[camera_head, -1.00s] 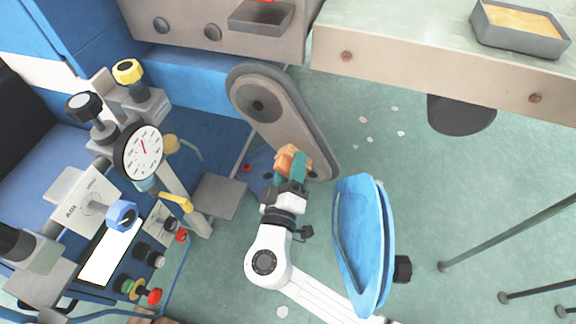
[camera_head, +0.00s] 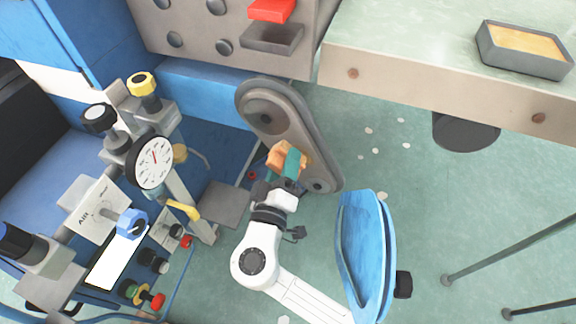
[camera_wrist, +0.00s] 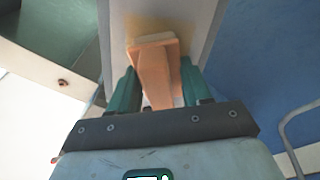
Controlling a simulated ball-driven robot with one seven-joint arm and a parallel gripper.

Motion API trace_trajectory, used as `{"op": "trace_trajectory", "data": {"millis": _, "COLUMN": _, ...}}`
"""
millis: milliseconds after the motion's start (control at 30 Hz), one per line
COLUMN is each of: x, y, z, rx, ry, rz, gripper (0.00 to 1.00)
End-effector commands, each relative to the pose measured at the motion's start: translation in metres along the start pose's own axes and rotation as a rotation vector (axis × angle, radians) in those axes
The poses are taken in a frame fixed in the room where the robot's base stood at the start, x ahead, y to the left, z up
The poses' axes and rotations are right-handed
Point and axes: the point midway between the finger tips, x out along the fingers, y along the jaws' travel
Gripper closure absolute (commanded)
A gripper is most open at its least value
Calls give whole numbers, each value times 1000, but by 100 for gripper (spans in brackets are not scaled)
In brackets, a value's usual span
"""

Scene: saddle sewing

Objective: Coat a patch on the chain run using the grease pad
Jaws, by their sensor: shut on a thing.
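My gripper (camera_head: 289,167) is shut on the orange grease pad (camera_head: 283,156), held between its teal fingers. The chain run (camera_head: 298,125) is a long grey-brown housing with rounded ends and a dark disc near each end. In the head view the pad overlaps its left edge, toward the lower end. In the wrist view the pad (camera_wrist: 155,58) stands out beyond my gripper (camera_wrist: 160,88), over the grey chain run (camera_wrist: 200,25). A yellowish smear shows on that face around the pad. Whether the pad touches the face is unclear; its far side is hidden.
A blue machine with a dial gauge (camera_head: 154,162) and several knobs stands left. A bench (camera_head: 400,55) carries a grey tray (camera_head: 520,66) of yellowish stuff at upper right. A blue shell-like seat (camera_head: 365,255) stands right of my arm. Green floor (camera_head: 430,200) is open between.

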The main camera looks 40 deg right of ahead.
Motion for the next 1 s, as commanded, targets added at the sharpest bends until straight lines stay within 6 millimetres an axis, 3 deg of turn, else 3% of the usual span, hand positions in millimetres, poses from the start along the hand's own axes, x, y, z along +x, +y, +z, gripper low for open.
{"op": "trace_trajectory", "data": {"millis": 200, "x": 1, "y": 7, "z": -19, "rx": 2, "ry": 2, "rz": 0, "gripper": 89}}
{"op": "trace_trajectory", "data": {"millis": 367, "x": 1, "y": 8, "z": -23, "rx": 0, "ry": 1, "rz": -2, "gripper": 89}}
{"op": "trace_trajectory", "data": {"millis": 600, "x": 3, "y": 16, "z": -19, "rx": 0, "ry": 0, "rz": -1, "gripper": 89}}
{"op": "trace_trajectory", "data": {"millis": 1000, "x": 1, "y": 5, "z": 7, "rx": -1, "ry": 0, "rz": -1, "gripper": 89}}
